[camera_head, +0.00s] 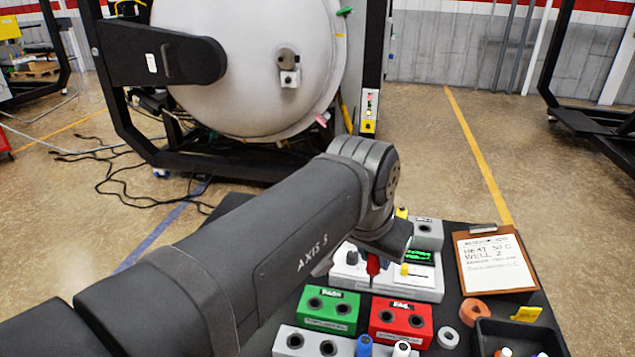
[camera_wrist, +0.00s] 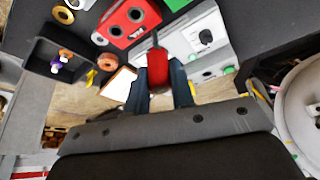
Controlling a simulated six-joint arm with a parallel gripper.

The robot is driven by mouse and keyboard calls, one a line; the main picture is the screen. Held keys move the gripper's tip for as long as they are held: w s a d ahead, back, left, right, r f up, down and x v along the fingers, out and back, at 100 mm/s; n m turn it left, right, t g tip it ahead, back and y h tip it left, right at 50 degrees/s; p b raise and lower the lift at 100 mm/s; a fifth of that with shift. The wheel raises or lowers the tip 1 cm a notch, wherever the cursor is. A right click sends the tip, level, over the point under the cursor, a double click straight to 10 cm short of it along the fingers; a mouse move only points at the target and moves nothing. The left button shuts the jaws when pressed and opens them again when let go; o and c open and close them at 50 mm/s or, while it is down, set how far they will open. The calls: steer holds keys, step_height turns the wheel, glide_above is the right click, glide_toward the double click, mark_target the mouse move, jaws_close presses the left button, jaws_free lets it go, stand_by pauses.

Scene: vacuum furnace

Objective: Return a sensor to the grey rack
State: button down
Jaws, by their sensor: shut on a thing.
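My gripper (camera_wrist: 160,88) is shut on a red sensor (camera_wrist: 157,68), whose thin metal probe points away from the fingers. In the head view the red sensor (camera_head: 373,265) shows beneath my wrist, above or beside the white blocks; its tip's contact is unclear. A light grey rack (camera_head: 293,341) lies at the front edge, partly cut off, with two open holes showing. A blue sensor (camera_head: 364,345) and a white-topped sensor (camera_head: 402,348) stand at its right end. A smaller grey block (camera_head: 429,232) stands at the back.
A green block (camera_head: 329,310) and red block (camera_head: 401,321) have open holes. A white device (camera_head: 420,276) has a green display and a yellow sensor. A clipboard (camera_head: 495,262), orange ring (camera_head: 475,310), white ring (camera_head: 448,338) and black tray (camera_head: 520,335) lie right.

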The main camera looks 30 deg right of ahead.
steer(key=s+a+f+n, duration=0.1)
steer(key=a+f, duration=0.6)
steer(key=a, duration=0.2)
steer(key=shift+s+a+t, duration=0.3)
steer(key=shift+s+a, duration=0.05)
steer(key=shift+s, duration=0.05)
steer(key=shift+f, duration=0.6)
stand_by(0.5)
steer(key=shift+f, duration=0.75)
steer(key=shift+f, duration=0.4)
steer(key=shift+f, duration=0.45)
steer(key=shift+f, duration=0.45)
stand_by(0.5)
